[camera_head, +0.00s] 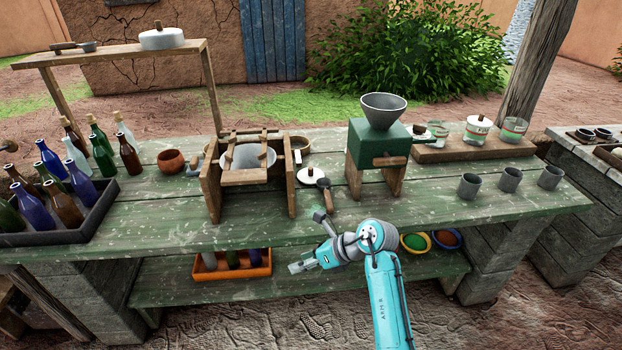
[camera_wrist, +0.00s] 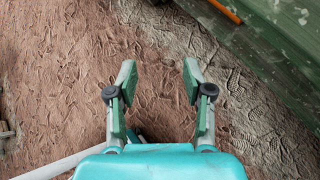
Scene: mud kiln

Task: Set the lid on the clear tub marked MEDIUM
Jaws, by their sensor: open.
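Several clear tubs stand on a wooden board at the right back of the bench. One clear tub (camera_head: 515,129) at the right end has no lid on it. The middle tub (camera_head: 478,132) wears a white lid with a brown knob. Another clear tub (camera_head: 438,130) stands at the left end, close to the green grinder. The labels are too small to read for sure, so I cannot tell which says MEDIUM. A loose white lid with a wooden knob (camera_head: 312,175) lies on the bench. My gripper (camera_head: 300,266) (camera_wrist: 158,75) is open and empty, low before the bench's front edge.
A green grinder with grey funnel (camera_head: 378,143) stands between lid and tubs. A wooden frame with a bowl (camera_head: 248,157) is left of the lid. A brush-like tool (camera_head: 325,190) lies beside the lid. Three grey cups (camera_head: 510,179) stand near the right front.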

